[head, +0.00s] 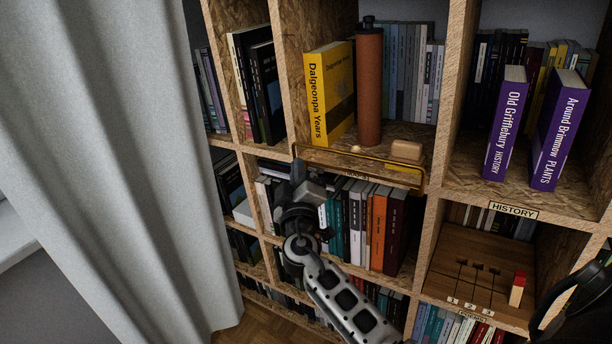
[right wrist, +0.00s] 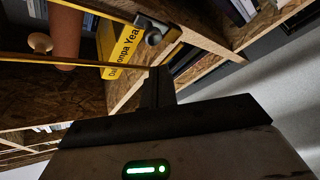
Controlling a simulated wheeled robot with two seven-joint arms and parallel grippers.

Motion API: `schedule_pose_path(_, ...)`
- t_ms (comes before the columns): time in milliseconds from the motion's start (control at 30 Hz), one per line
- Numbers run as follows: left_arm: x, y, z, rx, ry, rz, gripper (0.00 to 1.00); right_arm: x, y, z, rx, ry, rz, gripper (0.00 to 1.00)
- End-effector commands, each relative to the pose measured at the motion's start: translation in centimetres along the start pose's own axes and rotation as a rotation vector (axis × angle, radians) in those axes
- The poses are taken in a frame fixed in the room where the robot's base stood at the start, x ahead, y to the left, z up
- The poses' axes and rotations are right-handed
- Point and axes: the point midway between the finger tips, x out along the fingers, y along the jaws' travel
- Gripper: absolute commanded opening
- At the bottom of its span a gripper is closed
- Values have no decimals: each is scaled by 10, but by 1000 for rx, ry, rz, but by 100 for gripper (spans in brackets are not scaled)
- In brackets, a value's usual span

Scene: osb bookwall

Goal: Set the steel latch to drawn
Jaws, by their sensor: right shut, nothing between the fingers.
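A brass rail (head: 365,163) runs along the front edge of the shelf that holds the yellow book. A small grey metal piece, which looks like the steel latch (right wrist: 153,35), sits at the rail's end in the right wrist view. Its setting cannot be read. In the head view the latch is hidden or cannot be told apart from my gripper. My right gripper (head: 299,170) is shut and empty, just below the rail's left end. Its dark fingers (right wrist: 157,86) show close to the latch; I cannot tell whether they touch.
Behind the rail stand the yellow book (head: 328,92), a brown cylinder (head: 369,85) and a small tan block (head: 407,149). Purple books (head: 505,122) stand at right. Below them is a slotted wooden panel (head: 475,265) with a red-topped block (head: 518,288). A grey curtain (head: 110,150) hangs at left.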

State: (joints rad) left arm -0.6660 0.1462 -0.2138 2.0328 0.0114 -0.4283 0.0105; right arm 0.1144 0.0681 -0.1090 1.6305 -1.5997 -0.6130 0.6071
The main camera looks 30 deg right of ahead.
Motion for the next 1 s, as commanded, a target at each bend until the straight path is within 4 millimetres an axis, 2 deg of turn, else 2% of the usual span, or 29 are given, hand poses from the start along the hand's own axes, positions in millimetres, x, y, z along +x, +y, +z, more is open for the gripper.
schedule_pose_path(33, -1, 0, 0, 1, -2, 0, 36, 2, 2, -11, 6, 1, 1, 0)
schedule_pose_path(67, 0, 0, 2, 1, -3, -1, 36, 0, 1, -14, 5, 0, 0, 0)
schedule_pose_path(100, 4, 0, 7, 1, -2, 0, 36, -13, -3, -8, 1, -2, -4, 0)
schedule_pose_path(300, 12, 0, 13, 1, -3, 4, 36, -57, -3, -7, 2, -3, -2, 0)
schedule_pose_path(500, 13, 1, 6, -5, 25, 12, 36, -87, -1, -9, 1, -1, 0, 0)
schedule_pose_path(700, 13, 2, 5, -10, 30, 15, 36, -98, 1, -10, 0, -2, 1, 0)
schedule_pose_path(1000, 11, 3, 7, -13, 26, 17, 36, -98, 1, -10, 0, -1, 1, 0)
